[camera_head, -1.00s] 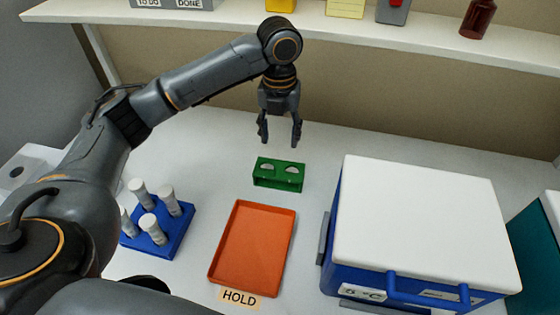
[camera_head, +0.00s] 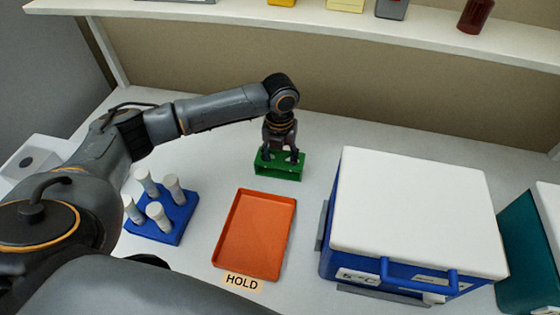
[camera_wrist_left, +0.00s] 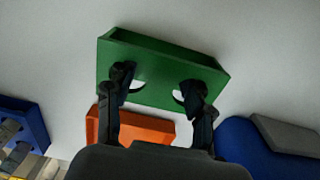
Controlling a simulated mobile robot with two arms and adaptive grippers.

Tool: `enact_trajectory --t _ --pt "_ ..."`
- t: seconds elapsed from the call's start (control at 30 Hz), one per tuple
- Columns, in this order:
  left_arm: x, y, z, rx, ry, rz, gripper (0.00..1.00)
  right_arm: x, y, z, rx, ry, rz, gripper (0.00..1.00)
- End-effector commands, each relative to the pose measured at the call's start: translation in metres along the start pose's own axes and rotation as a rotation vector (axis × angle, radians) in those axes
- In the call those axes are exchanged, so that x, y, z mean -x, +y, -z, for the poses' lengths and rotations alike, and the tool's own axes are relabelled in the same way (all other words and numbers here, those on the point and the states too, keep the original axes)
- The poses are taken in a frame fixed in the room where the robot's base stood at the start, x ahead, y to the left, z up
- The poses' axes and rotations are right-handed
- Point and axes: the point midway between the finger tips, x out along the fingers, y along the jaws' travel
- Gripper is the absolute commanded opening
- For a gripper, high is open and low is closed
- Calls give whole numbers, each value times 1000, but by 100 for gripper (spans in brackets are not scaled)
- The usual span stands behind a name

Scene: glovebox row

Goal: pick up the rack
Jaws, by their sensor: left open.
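The green rack (camera_head: 279,173), a small box-like holder with two round holes in its top, sits on the white table behind the orange tray. In the left wrist view the green rack (camera_wrist_left: 160,58) fills the upper middle. My left gripper (camera_head: 280,157) points down at it and is open, its fingers apart. In the left wrist view the fingers of my left gripper (camera_wrist_left: 158,88) overlap the two holes; whether they reach into them or touch the rack I cannot tell. My right gripper is not in view.
An orange tray (camera_head: 256,236) with a HOLD label (camera_head: 242,282) lies in front of the green rack. A blue rack (camera_head: 180,222) holding several white-capped tubes stands left. A blue cooler with a white lid (camera_head: 420,208) stands right. A shelf (camera_head: 330,26) runs along the back.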

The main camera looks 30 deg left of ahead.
Motion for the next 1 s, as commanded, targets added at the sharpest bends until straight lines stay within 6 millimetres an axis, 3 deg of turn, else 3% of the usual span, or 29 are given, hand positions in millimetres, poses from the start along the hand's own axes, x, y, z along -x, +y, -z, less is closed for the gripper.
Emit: enact_trajectory --t 0.17,0.43,0.47,0.8,1.0 --pt "0 0 0 0 -1 0 53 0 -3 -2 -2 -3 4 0" --pt "0 0 0 0 -1 0 2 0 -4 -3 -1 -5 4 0" --pt "0 0 0 0 -1 0 0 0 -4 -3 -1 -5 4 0" --pt "2 0 0 0 -2 1 0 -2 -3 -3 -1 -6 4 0" --pt "17 -1 -2 0 -5 3 0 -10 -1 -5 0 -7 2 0"
